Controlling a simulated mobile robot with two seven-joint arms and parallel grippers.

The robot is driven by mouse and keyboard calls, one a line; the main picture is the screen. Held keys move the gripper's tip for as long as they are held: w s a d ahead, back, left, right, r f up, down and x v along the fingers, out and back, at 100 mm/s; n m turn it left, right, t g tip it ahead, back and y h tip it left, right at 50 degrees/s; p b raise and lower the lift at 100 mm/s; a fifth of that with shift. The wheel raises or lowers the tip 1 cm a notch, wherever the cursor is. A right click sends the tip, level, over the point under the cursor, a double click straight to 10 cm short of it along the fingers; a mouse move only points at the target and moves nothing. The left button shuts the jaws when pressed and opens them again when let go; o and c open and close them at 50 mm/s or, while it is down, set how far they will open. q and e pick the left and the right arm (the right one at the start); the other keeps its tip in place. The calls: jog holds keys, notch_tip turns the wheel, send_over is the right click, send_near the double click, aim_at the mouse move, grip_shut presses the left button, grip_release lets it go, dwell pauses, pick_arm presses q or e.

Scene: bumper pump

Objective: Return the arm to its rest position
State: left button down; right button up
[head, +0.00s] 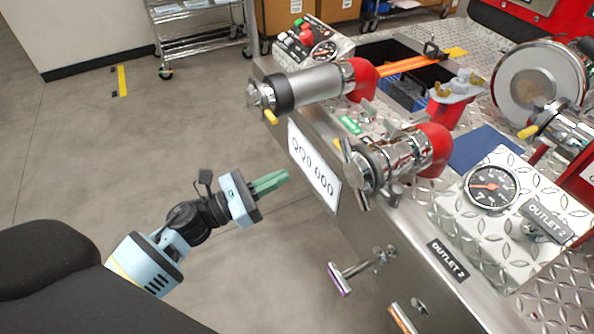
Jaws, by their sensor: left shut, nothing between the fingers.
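My left gripper (270,182) has green fingers on a light blue body. It is shut and empty. It hangs over the open floor, left of the metal bumper and its white number plate (314,168), and appears apart from both. My left arm comes in from the lower left. My right gripper is not in view.
The bumper carries two chrome outlets with red elbows, the upper one (307,85) and the lower one (395,160). Pull handles (340,278) stick out from its front face. A gauge panel (492,188) sits at right. A wheeled cart (200,35) stands behind. The grey floor (90,160) at left is clear.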

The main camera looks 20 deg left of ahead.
pick_arm(q)
jog(key=shift+v, duration=1.1)
jog(key=shift+d, duration=0.1)
